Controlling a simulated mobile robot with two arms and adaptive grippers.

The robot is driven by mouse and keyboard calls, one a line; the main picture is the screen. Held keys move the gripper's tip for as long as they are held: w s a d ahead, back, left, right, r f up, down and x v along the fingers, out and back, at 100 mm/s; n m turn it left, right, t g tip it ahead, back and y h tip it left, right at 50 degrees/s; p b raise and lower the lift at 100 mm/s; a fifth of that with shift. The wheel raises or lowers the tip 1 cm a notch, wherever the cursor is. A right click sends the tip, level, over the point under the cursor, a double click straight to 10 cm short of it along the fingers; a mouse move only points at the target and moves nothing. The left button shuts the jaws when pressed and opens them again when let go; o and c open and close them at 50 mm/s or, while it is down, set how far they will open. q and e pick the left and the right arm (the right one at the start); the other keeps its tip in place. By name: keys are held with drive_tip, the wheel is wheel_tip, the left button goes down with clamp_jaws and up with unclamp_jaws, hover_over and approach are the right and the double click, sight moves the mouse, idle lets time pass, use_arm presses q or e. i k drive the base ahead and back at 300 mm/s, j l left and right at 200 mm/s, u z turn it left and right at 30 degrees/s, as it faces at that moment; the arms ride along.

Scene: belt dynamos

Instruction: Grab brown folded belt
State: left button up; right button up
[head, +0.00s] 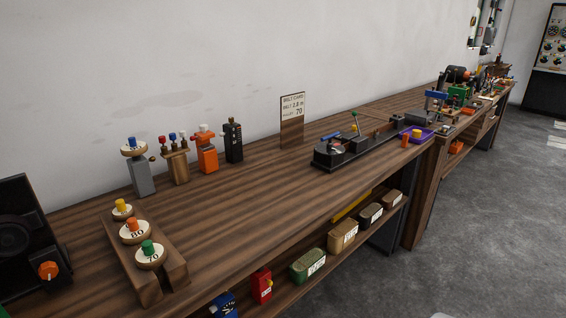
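Labelled folded bundles lie in a row on the shelf (318,284) under the bench top. One is tan-brown (343,236), in the middle of the row. A second brownish one (392,199) lies at the far end. Between them is a black bundle (370,214), and nearer is a green one (307,265). I cannot tell which of the two brownish ones is the brown folded belt, and their labels are too small to read. Neither of my grippers shows in the head view.
The wooden bench top (240,200) overhangs the shelf. A red device (261,285) and a blue device (223,306) stand at the shelf's near end. A belt card (292,118) stands on the bench. Grey floor (440,260) is free at right.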

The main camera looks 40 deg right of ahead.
sight(391, 198)
drive_tip(key=z, duration=2)
